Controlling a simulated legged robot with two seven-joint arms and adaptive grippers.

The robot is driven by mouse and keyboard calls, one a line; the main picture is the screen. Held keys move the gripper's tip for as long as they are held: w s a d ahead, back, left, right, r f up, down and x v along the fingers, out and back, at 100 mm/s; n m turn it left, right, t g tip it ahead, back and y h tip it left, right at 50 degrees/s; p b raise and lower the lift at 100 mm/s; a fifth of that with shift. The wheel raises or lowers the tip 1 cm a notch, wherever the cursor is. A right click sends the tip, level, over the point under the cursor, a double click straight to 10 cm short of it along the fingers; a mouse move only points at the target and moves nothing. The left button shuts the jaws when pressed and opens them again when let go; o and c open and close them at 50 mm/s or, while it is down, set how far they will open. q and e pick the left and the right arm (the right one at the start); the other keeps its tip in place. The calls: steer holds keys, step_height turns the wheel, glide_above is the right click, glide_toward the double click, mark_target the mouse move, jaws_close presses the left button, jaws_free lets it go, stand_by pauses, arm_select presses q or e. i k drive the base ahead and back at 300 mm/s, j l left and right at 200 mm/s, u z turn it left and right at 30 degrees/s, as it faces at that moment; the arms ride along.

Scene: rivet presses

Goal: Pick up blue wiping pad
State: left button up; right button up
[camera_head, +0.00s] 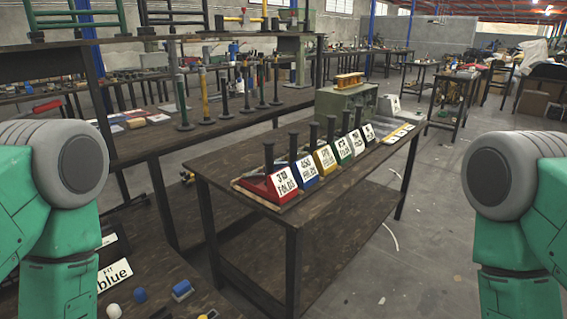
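A small blue block with a pale part (182,290), which looks like the blue wiping pad, lies on the dark tabletop at the lower left. A rounder blue item (140,295) lies just left of it, and I cannot tell exactly what it is. My green and grey arm links show at the left and right edges. Neither gripper is in view, and nothing is seen touching the blue items.
A white sign reading "blue" (114,273) stands behind the blue items. A white ball (114,311) lies in front. The central table (270,222) holds a row of coloured labelled blocks with dark posts. Open floor (425,235) lies to its right.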

mark_target(183, 289)
steer(key=i, duration=0.5)
steer(key=u, duration=2.1)
